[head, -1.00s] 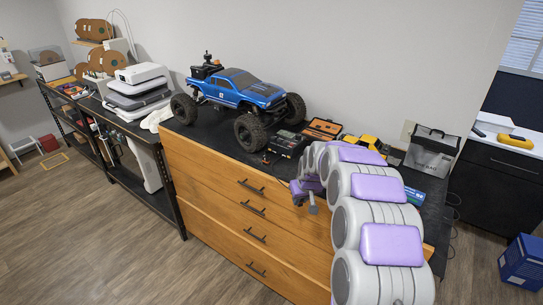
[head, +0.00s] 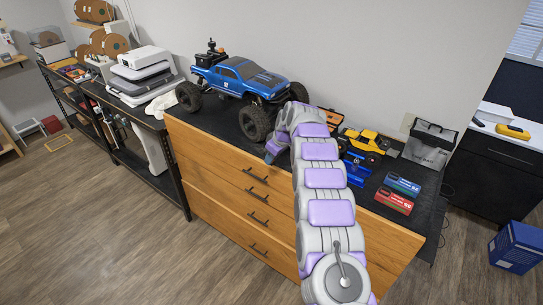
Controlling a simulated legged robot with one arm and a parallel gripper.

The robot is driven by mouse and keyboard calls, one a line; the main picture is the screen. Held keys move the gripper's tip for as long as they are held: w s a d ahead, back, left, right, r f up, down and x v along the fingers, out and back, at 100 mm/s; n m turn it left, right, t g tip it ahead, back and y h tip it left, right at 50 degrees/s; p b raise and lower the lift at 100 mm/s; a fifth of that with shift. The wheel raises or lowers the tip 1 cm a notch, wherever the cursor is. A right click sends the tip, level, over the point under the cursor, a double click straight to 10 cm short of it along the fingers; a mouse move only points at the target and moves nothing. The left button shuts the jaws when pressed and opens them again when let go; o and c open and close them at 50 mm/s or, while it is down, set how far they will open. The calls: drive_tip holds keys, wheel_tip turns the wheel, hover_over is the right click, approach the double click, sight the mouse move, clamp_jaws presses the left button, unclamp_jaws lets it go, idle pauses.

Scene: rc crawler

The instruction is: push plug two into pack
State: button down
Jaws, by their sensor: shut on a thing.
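My gripper (head: 276,150), purple and grey, points down at the black worktop, just right of and in front of the blue truck's near front wheel. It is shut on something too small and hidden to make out. My arm crosses the worktop's middle and covers what lies behind it. I cannot pick out plug two. A blue box (head: 403,184) and a red box (head: 393,200) lie side by side at the worktop's right front, apart from my gripper. I cannot tell whether either is the pack.
The blue truck (head: 241,77) stands left of my gripper. A yellow model vehicle (head: 365,141), an open orange case (head: 334,117) and a grey bag (head: 430,145) stand toward the back right. The wooden drawer chest (head: 235,180) drops away below the worktop's front edge.

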drive_tip(key=s+d+b, duration=0.1)
drive_tip(key=s+d, duration=0.6)
drive_tip(key=d, duration=0.4)
drive_tip(key=s+d+b, duration=0.2)
drive_tip(key=s+d, duration=0.6)
drive_tip(key=d, duration=0.4)
drive_tip(key=s+d+b, duration=0.1)
drive_tip(key=s+d, duration=0.6)
drive_tip(key=d, duration=0.4)
drive_tip(key=w+d+p, duration=0.7)
drive_tip(key=w+d, duration=0.2)
drive_tip(key=w, duration=0.5)
drive_tip(key=shift+w+d+p, duration=0.35)
drive_tip(key=shift+d, duration=0.05)
idle(0.3)
idle(0.5)
